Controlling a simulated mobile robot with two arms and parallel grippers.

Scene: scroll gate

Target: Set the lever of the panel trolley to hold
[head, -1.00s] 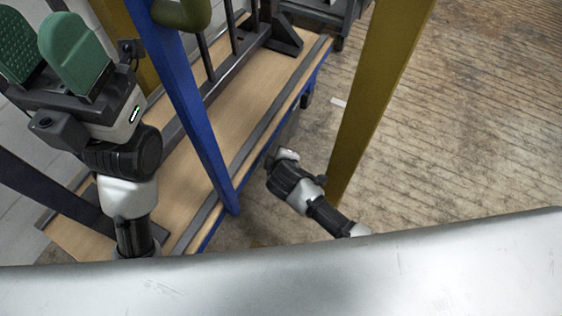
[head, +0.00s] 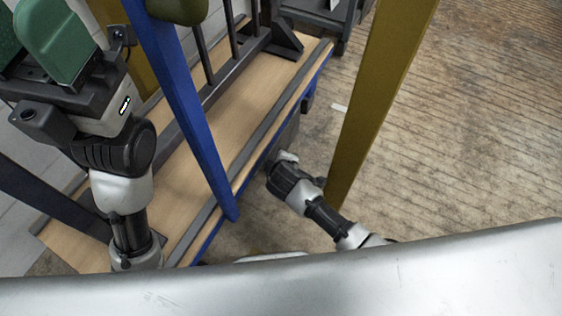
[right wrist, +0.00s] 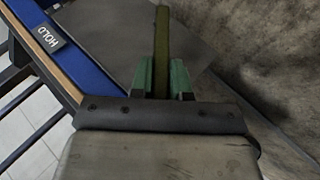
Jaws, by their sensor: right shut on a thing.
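The panel trolley (head: 262,82) has a wooden deck with a blue edge and fills the left and middle of the head view. In the right wrist view, a HOLD label (right wrist: 48,37) sits on the blue edge at upper left. The lever (right wrist: 162,40) is an olive bar running up from between the green fingers of my right gripper (right wrist: 163,78), which is shut on it. The lever points away from the label, over a grey plate. In the head view, my right gripper is hidden at the trolley's side. My left gripper (head: 25,42) is open and empty, with green fingers apart.
A blue post (head: 182,105) slants across the trolley, with a dark barred rack (head: 234,50) behind it. Bare floor (head: 475,120) lies to the right.

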